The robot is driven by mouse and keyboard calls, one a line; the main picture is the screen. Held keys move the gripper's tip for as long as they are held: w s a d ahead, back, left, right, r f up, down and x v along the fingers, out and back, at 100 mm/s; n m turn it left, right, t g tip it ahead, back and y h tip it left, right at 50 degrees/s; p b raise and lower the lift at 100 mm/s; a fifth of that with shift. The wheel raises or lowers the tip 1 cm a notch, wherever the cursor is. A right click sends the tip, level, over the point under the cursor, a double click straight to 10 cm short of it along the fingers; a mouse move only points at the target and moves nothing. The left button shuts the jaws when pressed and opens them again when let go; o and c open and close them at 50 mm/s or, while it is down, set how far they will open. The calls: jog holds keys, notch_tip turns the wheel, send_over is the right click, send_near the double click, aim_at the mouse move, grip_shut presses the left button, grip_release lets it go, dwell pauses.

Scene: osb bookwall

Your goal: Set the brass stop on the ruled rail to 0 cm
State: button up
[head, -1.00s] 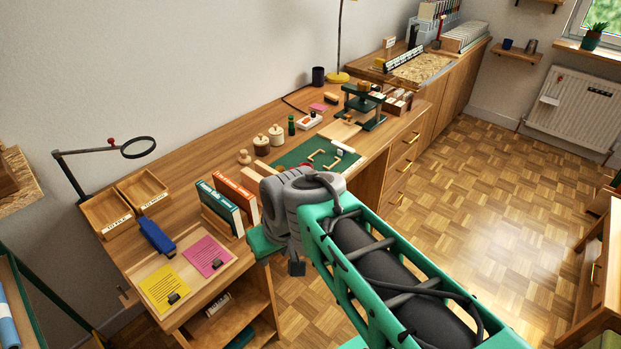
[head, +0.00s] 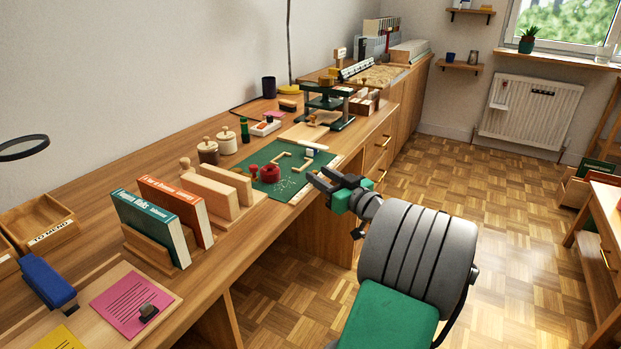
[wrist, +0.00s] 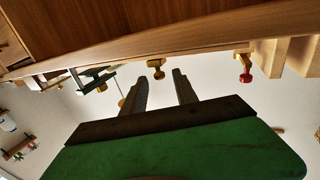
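The brass stop (wrist: 155,66) shows in the wrist view as a small yellowish block with a knob, at the desk edge and just beyond the fingertips. In the head view I cannot pick it out; my gripper may cover it. The ruled rail appears as a pale strip (head: 301,194) along the desk's front edge beside the green mat; its marks are too small to read. My gripper (head: 316,178) is at that edge with its fingers apart. In the wrist view my gripper (wrist: 161,84) is open, with nothing between its fingers.
The green cutting mat (head: 282,187) carries a red round object (head: 270,173) and wooden corner pieces. Wooden blocks (head: 222,190) and upright books (head: 152,228) stand to the left. A green press (head: 328,105) stands behind.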

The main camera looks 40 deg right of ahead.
jog(key=shift+w+d, duration=0.15)
jog(key=shift+w, duration=1.2)
jog(key=shift+c, duration=0.4)
grip_shut()
